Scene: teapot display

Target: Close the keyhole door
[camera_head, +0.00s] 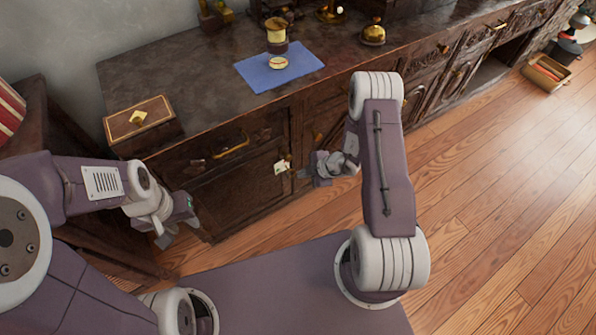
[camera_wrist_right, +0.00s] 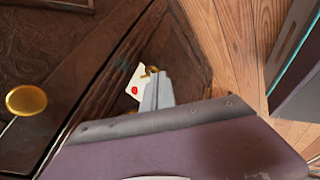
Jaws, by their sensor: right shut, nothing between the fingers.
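The keyhole door (camera_head: 238,195) is a dark carved wooden cabinet door below a drawer with a brass handle. A white tag (camera_head: 281,167) hangs near its right edge. In the right wrist view the tag (camera_wrist_right: 137,88) has a red seal, with a small brass piece (camera_wrist_right: 152,70) beside it. I cannot tell whether the door is flush or slightly ajar. My right gripper (camera_head: 308,175) is shut and empty, just right of the tag; its fingers (camera_wrist_right: 157,92) partly cover the door there. My left gripper (camera_head: 176,228) hangs left of the door, apart from it; its finger opening is unclear.
The cabinet top (camera_head: 200,85) holds a wooden box (camera_head: 141,120), a blue cloth (camera_head: 270,72), and a brass bell (camera_head: 373,34). A round brass knob (camera_wrist_right: 26,99) shows on the neighbouring front. The wooden floor (camera_head: 490,190) to the right is mostly clear.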

